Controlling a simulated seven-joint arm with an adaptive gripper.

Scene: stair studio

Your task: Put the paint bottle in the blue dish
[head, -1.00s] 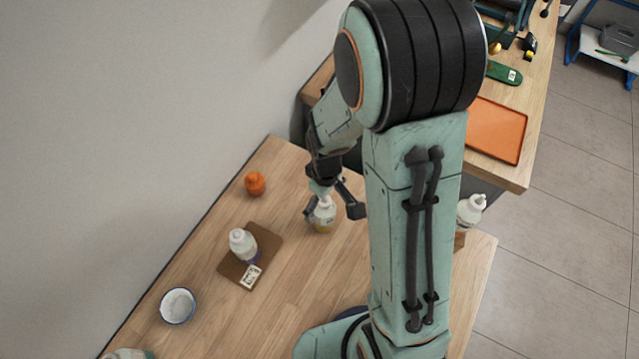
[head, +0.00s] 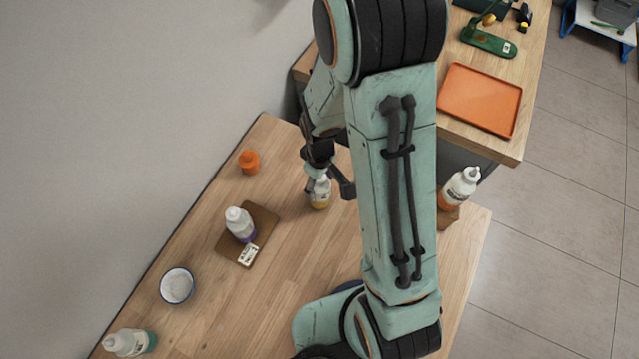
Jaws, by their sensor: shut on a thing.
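A white paint bottle with yellow paint at its bottom (head: 319,201) stands upright near the middle of the table's far part. My gripper (head: 322,187) is around its upper part from above and shut on it. I cannot tell whether the bottle is clear of the table. A dark blue rim, possibly of the blue dish (head: 350,286), shows beside my arm, which hides most of it. A white bowl with a thin blue rim (head: 163,293) stands at the left, with something white inside.
A purple-bottomed bottle (head: 240,224) stands on a brown board (head: 264,222) with a label card (head: 248,255). An orange pot (head: 249,162), a teal-bottomed bottle (head: 130,342) and an orange-filled bottle (head: 460,188) stand around. An orange tray (head: 480,98) lies on the other bench.

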